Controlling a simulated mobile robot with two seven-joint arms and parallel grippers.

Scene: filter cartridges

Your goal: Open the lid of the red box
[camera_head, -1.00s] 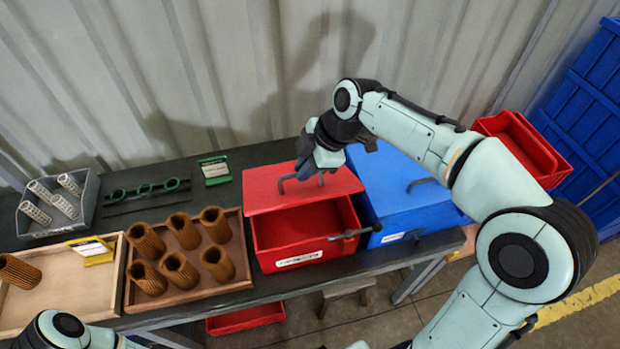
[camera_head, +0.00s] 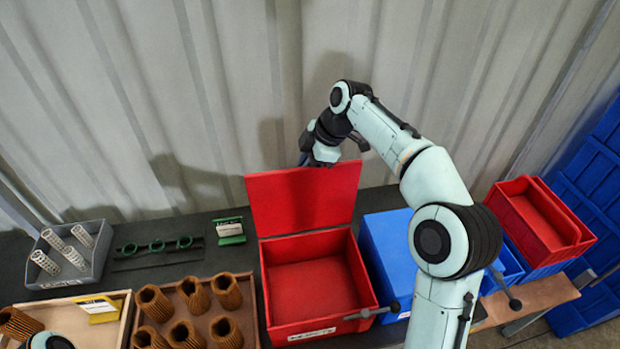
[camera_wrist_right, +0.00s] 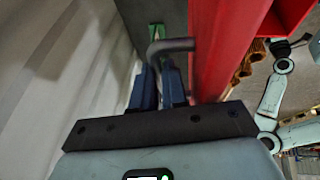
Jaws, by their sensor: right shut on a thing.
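The red box (camera_head: 362,280) stands on the dark table in the head view, its inside visible and empty. Its lid (camera_head: 305,200) is swung up nearly upright at the back edge. My right gripper (camera_wrist_right: 160,85) is shut on the lid's grey bar handle (camera_wrist_right: 172,46) in the right wrist view, beside the red lid (camera_wrist_right: 222,45). In the head view the fingers and handle are hidden behind the lid's top edge. Only a bit of my left arm shows at the bottom left; its gripper is out of view.
A blue box (camera_head: 385,240) stands close on the right, partly behind my right arm. To the left are a wooden tray (camera_head: 250,285) of brown pleated cartridges, a grey bin (camera_head: 85,275) and a green-marked stand (camera_head: 229,232). A corrugated wall rises behind the table.

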